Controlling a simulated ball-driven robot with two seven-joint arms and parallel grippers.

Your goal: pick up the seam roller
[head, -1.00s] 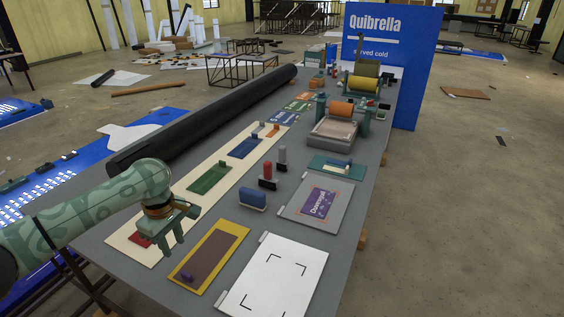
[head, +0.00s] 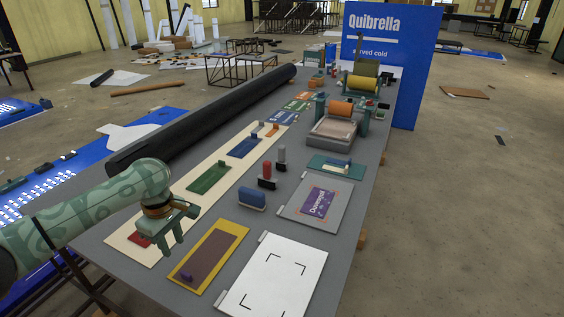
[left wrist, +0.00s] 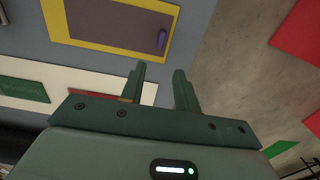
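I cannot tell for sure which tool is the seam roller. Upright candidates are a red-handled tool on a black base (head: 267,174) and a grey-handled one (head: 281,158) just behind it, both mid-table. A blue block-like tool (head: 252,199) lies in front of them. My left gripper (head: 172,240) is above the table's near left part, left of these tools and apart from them. In the left wrist view its two fingers (left wrist: 160,72) are spread with nothing between them. My right gripper is not in view.
A yellow-framed brown panel (head: 236,231) with a small purple handle (head: 186,278) lies near my left gripper. A white sheet with corner marks (head: 274,280) and a grey board with a purple print (head: 335,222) are right of it. A long black roll (head: 210,117) runs along the left edge.

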